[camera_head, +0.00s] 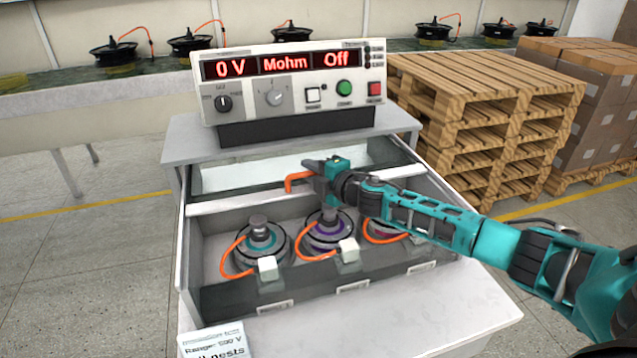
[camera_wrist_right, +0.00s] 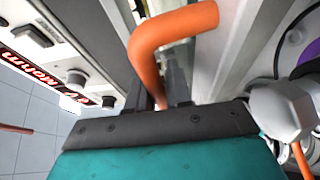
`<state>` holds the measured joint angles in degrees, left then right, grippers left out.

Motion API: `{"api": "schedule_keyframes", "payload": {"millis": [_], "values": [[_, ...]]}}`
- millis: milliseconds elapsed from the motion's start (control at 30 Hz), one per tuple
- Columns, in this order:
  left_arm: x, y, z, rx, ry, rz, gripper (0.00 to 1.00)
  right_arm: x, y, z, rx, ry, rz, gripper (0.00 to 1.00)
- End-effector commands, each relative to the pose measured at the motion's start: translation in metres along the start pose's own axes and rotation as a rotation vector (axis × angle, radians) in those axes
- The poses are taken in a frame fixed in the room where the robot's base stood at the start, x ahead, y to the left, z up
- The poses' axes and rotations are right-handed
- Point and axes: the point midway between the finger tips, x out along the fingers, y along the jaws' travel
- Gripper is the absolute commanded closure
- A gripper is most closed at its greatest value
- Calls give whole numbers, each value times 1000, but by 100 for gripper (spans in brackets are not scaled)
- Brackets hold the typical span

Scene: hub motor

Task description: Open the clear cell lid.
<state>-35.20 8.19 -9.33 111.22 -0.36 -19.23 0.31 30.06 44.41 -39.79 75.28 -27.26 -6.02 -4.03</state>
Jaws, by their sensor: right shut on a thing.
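The clear cell lid (camera_head: 235,205) has a pale front bar and a clear pane behind it. It appears raised, with its bar crossing behind the motors in the picture; its exact angle is hard to tell. An orange handle (camera_head: 290,183) sticks out from the bar. My right gripper (camera_head: 310,171) is at this handle, its fingers shut on it. In the right wrist view the bent orange handle (camera_wrist_right: 165,50) runs down between the dark fingers (camera_wrist_right: 166,85). The fingertips are partly hidden. My left gripper is not in view.
Hub motors (camera_head: 258,240) with orange cables sit in the cell's nests. My right arm reaches over the right-hand nest. A tester (camera_head: 290,85) reading "0 V", "Mohm", "Off" stands behind. Pallets (camera_head: 475,110) are stacked at the right. Floor at the left is clear.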

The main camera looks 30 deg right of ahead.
Motion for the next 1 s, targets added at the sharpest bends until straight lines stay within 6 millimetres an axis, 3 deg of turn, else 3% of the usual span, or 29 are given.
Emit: {"api": "schedule_keyframes", "payload": {"millis": [100,333,833,867,1000], "values": [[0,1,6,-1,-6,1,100,17,4,7,0,-2,2,100],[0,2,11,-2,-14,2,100,35,8,14,-1,0,1,100],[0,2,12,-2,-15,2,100,40,8,17,0,-1,0,100],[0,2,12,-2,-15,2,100,40,8,17,0,-1,0,80],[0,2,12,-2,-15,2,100,40,8,17,0,-1,0,75]]}}
